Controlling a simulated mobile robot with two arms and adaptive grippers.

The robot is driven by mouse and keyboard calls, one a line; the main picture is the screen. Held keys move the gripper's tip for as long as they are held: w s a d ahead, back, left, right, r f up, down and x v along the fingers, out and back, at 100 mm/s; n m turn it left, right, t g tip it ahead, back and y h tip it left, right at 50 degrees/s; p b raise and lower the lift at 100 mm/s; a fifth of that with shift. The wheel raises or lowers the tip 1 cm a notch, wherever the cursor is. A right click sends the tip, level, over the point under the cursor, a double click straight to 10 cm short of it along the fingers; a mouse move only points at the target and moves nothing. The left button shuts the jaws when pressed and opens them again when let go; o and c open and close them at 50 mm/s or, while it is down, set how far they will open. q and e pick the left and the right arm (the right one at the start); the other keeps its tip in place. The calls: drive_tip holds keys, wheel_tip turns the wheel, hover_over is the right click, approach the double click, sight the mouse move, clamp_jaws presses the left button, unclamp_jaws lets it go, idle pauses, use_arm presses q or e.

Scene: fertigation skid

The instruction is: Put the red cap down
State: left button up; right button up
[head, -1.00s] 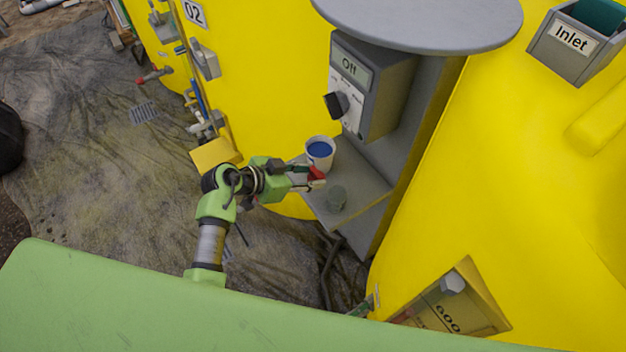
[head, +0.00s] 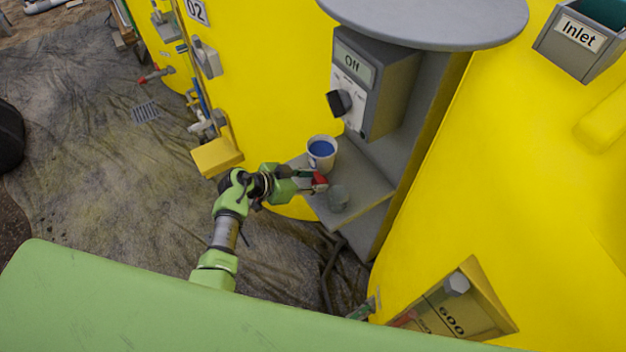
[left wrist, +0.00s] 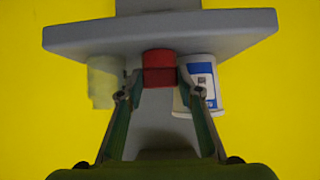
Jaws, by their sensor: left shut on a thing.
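The red cap (head: 320,181) is held between the fingertips of my left gripper (head: 314,182), which is shut on it. They are over the front part of the grey shelf (head: 368,181), between the white cup and the greenish cup. In the left wrist view the cap (left wrist: 158,68) sits between both fingertips (left wrist: 157,84), with the shelf (left wrist: 220,27) against its upper edge in the picture. I cannot tell whether cap and shelf touch. My right gripper is not in view.
A white cup with blue inside (head: 321,152) stands behind the cap; in the left wrist view it (left wrist: 203,75) is close beside one finger. A greenish, see-through cup (head: 338,198) stands on the other side. A grey control box (head: 372,85) rises behind.

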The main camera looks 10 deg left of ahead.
use_arm(q)
drive_tip(key=o, duration=1)
drive_tip(key=p+v, duration=0.1)
drive_tip(key=v, duration=1.1)
